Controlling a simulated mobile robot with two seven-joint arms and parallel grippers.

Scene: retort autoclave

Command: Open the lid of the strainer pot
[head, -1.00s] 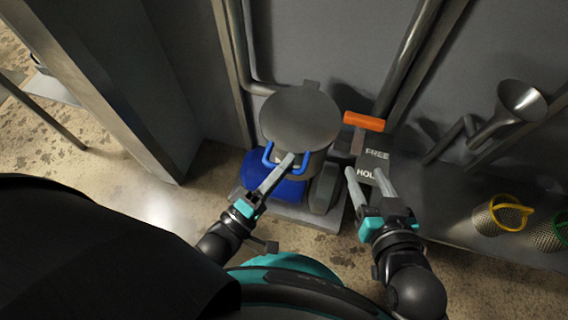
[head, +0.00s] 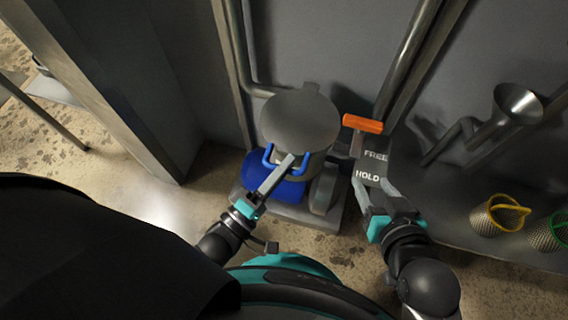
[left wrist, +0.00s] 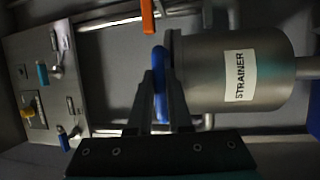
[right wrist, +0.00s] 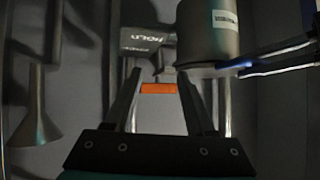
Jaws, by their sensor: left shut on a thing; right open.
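The strainer pot (left wrist: 240,72), a grey metal cylinder with a STRAINER label, stands against the wall unit. Its round lid (head: 300,120) lies flat over the top in the head view, with no visible gap. My left gripper (head: 290,160) is shut on the blue handle (head: 269,160) at the lid's front; the handle also shows between its fingers in the left wrist view (left wrist: 160,82). An orange handle (head: 362,123) sits right of the pot, above a plate marked FREE and HOLD (head: 374,165). My right gripper (head: 374,188) is open and empty near that plate, apart from the orange handle.
A blue object (head: 278,190) lies below the pot. A metal funnel (head: 518,103) and mesh baskets with yellow (head: 495,217) and green (head: 549,234) rims are at the right. Vertical pipes run behind the pot. Open floor lies at the left.

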